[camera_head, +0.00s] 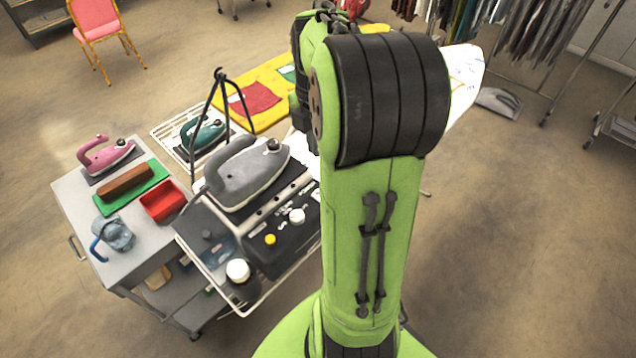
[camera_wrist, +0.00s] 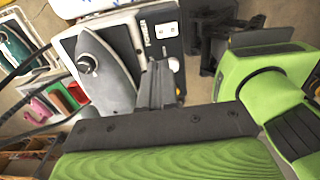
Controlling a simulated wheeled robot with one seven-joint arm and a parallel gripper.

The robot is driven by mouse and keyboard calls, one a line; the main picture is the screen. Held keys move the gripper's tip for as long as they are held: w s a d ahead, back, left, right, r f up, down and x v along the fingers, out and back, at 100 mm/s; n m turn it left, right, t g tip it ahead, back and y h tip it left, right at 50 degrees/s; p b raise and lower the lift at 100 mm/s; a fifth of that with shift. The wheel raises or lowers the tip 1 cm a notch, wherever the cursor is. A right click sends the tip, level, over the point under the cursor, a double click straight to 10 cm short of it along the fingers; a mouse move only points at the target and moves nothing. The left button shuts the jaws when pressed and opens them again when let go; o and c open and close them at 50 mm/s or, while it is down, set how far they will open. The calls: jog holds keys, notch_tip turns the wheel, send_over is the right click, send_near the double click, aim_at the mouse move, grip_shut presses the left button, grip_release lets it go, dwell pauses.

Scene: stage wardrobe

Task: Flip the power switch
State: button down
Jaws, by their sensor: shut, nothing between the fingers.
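The steam station (camera_head: 262,205) stands left of my arm in the head view, with a grey iron (camera_head: 245,175) resting on top. Its black front panel carries a white knob (camera_head: 297,216), a yellow button (camera_head: 270,239) and small light labels. In the wrist view the iron (camera_wrist: 106,72) lies left of my gripper (camera_wrist: 158,72), and the station's dark panel (camera_wrist: 160,35) is above the fingertips. My gripper is shut and empty; whether it touches the station is unclear. In the head view my arm hides it.
A grey cart (camera_head: 75,200) at left holds a pink iron (camera_head: 106,155), a brown block on a green mat, a red tray (camera_head: 162,201) and a blue jug (camera_head: 113,234). A teal iron (camera_head: 201,134) and a black stand are behind the station. Floor at right is clear.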

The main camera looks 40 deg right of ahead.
aim_at(317, 193)
notch_tip(317, 193, down, 14)
jog(key=shift+f+b, duration=0.1)
jog(key=shift+b, duration=0.9)
jog(key=shift+w+f, duration=0.1)
jog(key=shift+s+d+r, duration=0.1)
jog(key=shift+s+r, duration=0.25)
jog(key=shift+s, duration=0.45)
